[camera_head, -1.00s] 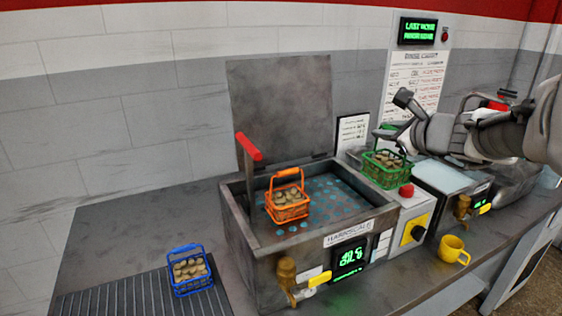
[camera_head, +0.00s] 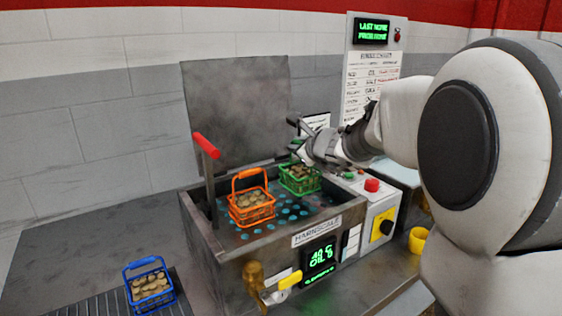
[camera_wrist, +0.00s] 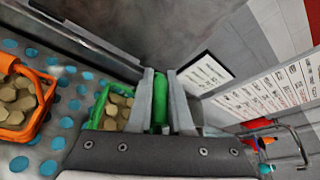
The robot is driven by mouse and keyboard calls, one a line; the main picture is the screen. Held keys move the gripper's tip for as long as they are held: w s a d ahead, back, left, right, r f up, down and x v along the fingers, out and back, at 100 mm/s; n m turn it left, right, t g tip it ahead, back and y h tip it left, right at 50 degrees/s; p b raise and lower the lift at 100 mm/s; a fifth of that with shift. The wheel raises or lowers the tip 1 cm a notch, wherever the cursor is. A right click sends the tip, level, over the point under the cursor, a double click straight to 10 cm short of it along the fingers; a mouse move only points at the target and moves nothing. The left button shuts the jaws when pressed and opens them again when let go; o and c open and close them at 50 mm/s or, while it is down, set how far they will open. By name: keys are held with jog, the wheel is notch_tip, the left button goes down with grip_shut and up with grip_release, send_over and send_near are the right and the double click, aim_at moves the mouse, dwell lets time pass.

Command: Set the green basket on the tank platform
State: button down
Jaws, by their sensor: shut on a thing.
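The green basket (camera_head: 300,179) holds brown round pieces and is over the back right part of the tank platform (camera_head: 292,208), a plate with blue holes. In the head view I cannot tell whether it touches the platform. My gripper (camera_head: 300,142) is above the basket, shut on its handle. In the wrist view the green handle (camera_wrist: 160,105) is between the fingers (camera_wrist: 160,98), and part of the basket (camera_wrist: 117,108) shows at their left. The orange basket (camera_head: 251,202), also filled, stands on the platform to the left of the green one.
A red-tipped lever (camera_head: 206,146) rises at the tank's left wall. The raised lid (camera_head: 245,105) stands behind. A control box with a red button (camera_head: 372,185) is at the right. A blue basket (camera_head: 149,285) sits on the ribbed mat; a yellow cup (camera_head: 418,240) is at the right.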

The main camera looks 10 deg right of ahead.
aim_at(296, 165)
jog(key=shift+f+b, duration=0.5)
jog(key=shift+f, duration=1.05)
jog(key=shift+f, duration=0.1)
jog(key=c, duration=0.8)
grip_release()
jog(key=shift+c, duration=0.2)
